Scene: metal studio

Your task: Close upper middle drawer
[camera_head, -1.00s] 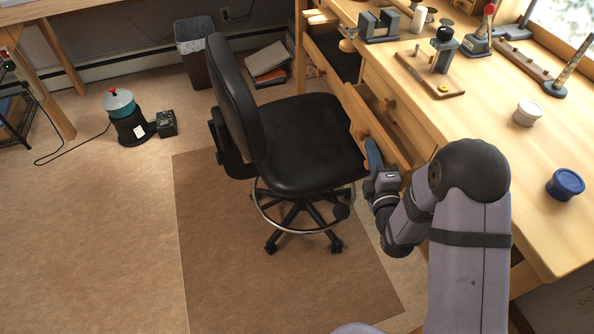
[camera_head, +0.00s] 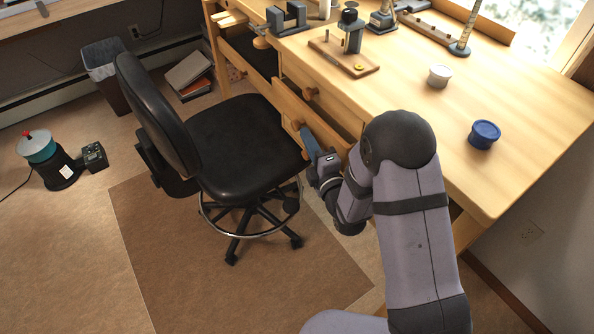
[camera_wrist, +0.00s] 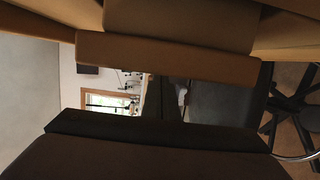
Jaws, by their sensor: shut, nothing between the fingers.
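The wooden desk (camera_head: 500,140) has a drawer (camera_head: 291,106) that stands partly pulled out, with its opening showing between its front and the desk. In the wrist view brown surfaces fill the top and a dark edge crosses below; the drawer is hard to make out there.
A black swivel chair (camera_head: 240,140) stands close to the drawer and gripper on a brown mat (camera_head: 190,265). Another opening with dark contents (camera_head: 250,52) lies left of the drawer. A white jar (camera_head: 439,76) and a blue jar (camera_head: 484,134) sit on the desktop.

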